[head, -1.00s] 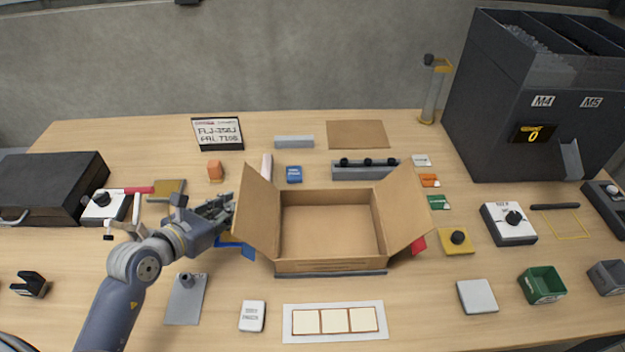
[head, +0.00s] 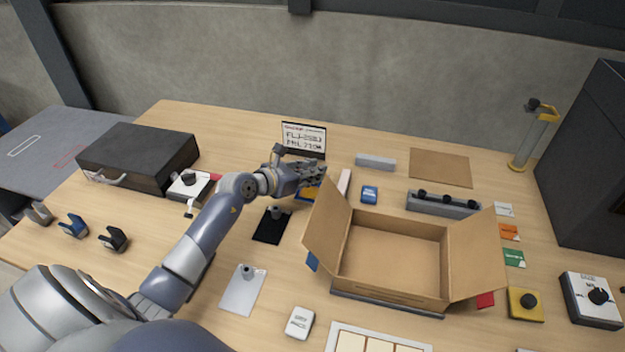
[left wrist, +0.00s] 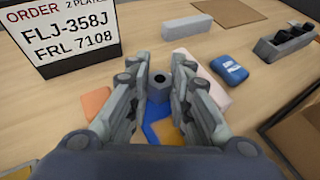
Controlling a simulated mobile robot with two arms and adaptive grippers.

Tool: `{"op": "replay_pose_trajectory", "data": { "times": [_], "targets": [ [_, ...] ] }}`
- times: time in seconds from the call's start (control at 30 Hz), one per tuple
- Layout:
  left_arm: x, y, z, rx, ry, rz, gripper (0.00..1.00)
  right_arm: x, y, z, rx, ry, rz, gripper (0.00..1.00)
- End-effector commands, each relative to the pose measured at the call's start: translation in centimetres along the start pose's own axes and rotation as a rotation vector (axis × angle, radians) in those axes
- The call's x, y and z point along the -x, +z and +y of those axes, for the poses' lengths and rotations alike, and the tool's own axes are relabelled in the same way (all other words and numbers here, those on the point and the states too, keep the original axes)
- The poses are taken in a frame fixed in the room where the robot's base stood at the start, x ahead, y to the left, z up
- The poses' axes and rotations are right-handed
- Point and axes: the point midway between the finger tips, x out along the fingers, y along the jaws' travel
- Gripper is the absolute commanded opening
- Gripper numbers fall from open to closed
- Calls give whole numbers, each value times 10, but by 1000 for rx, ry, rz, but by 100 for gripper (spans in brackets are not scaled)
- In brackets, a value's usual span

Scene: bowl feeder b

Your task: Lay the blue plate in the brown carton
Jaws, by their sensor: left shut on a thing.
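The brown carton (head: 395,262) stands open on the table in the head view, its side flaps spread; the inside I see is empty. My left gripper (head: 318,172) is behind and left of the carton, outside it. The fingers hide much of the plate. I cannot tell how far it is above the table. My right gripper is not in view.
The order sign (head: 303,138) stands close behind the gripper. An orange block (left wrist: 95,103) and a blue packet (left wrist: 229,69) lie nearby. The carton's left flap (head: 326,222) sticks out toward the gripper. A black plate (head: 270,226) and a grey plate (head: 242,292) lie left of the carton.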

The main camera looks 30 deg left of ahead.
Motion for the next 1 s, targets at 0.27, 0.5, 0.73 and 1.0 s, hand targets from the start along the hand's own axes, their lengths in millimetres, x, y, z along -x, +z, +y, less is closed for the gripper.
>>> {"op": "replay_pose_trajectory", "data": {
  "times": [0.27,0.5,0.73,1.0],
  "targets": [
    [-13,-24,2,3,-1,1,0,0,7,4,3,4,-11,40],
    [-16,-31,2,0,1,-2,0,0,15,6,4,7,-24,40],
    [-17,-35,2,0,0,-1,0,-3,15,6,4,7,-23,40],
    [-17,-35,2,0,0,0,28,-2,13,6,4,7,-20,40]
  ]
}}
